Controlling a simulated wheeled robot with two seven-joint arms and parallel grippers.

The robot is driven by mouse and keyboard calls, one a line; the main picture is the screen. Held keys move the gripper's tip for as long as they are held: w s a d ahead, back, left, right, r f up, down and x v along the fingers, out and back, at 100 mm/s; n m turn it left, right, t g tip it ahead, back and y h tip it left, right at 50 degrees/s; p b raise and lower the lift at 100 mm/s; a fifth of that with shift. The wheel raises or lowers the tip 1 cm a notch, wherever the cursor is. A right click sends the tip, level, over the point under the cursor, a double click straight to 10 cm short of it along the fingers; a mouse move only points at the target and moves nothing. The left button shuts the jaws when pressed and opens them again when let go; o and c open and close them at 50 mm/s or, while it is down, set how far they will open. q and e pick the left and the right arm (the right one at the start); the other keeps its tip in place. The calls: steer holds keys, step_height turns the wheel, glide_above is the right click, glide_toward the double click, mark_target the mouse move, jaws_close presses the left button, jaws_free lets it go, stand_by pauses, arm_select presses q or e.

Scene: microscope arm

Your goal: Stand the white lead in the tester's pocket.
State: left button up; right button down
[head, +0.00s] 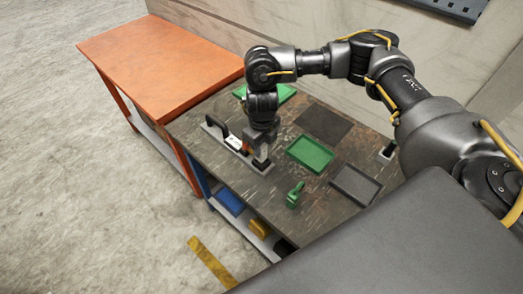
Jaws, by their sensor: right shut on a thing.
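My right gripper (261,161) points down over the right end of a long grey tray-like base (217,133) on the dark table. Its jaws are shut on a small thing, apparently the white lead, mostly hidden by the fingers. A white block with dark markings (234,143), seemingly the tester, sits on the base just left of the gripper. Its pocket is too small to make out, and I cannot tell whether the held thing touches it. My left gripper is not in view.
A green tray (310,154), a grey tray (355,184), a dark mat (323,124) and a green upright piece (295,194) are right of the gripper. Another green tray (280,93) lies behind. An orange table (160,60) adjoins at the left.

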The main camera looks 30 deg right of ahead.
mark_target(262, 153)
steer(key=shift+w+d+f, duration=0.2)
steer(key=shift+d+f, duration=0.05)
steer(key=shift+f, duration=0.15)
step_height(262, 153, down, 3)
steer(key=shift+r+p, duration=0.15)
steer(key=shift+p, duration=0.4)
steer(key=shift+f, duration=0.2)
steer(key=shift+f, duration=0.15)
steer(key=c, duration=1.1)
jaws_free()
